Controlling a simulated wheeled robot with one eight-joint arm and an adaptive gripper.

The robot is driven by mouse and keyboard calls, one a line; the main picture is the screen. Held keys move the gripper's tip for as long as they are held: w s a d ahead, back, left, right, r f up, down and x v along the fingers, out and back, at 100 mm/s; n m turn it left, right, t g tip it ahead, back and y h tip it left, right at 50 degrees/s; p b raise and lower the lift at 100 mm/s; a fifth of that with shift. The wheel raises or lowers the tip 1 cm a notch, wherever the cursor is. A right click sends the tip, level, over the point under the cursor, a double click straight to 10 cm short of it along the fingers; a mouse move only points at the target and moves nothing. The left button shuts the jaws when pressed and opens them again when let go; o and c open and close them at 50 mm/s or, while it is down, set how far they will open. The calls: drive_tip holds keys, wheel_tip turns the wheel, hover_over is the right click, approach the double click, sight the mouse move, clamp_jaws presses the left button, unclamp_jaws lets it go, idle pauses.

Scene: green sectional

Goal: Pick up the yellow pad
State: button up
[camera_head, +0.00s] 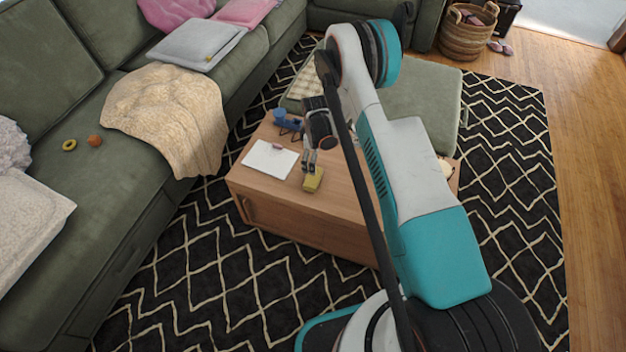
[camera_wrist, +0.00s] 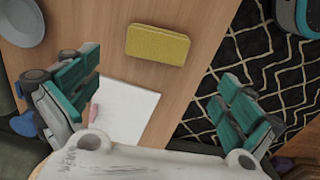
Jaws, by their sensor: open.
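The yellow pad (camera_head: 313,181) lies flat near the front edge of the wooden coffee table (camera_head: 330,218). In the wrist view the yellow pad (camera_wrist: 158,45) is a textured block on the bare wood, ahead of and between my fingers. My gripper (camera_head: 309,165) hangs above the table by the pad. In the wrist view my gripper (camera_wrist: 158,98) has its two teal-padded fingers spread wide, with nothing between them held. The pad is apart from both fingers.
A white paper sheet (camera_head: 270,160) with a small pink item (camera_head: 277,147) lies left of the pad. A blue object (camera_head: 280,116) stands behind it. A grey plate (camera_wrist: 22,22) shows in the wrist view. The green sofa (camera_head: 110,95) is left; patterned rug (camera_head: 190,270) surrounds the table.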

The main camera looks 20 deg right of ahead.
drive_tip(key=b, duration=0.2)
hover_over(313, 177)
wheel_tip(313, 177, down, 7)
drive_tip(key=shift+s+d+r, duration=0.1)
drive_tip(key=shift+s+d, duration=0.05)
drive_tip(key=f+b, duration=0.1)
drive_tip(key=f, duration=0.2)
drive_tip(key=f+b, duration=0.1)
drive_tip(key=f, duration=0.1)
drive_tip(key=shift+w+b, duration=0.3)
drive_tip(key=shift+b, duration=0.05)
drive_tip(key=c, duration=0.7)
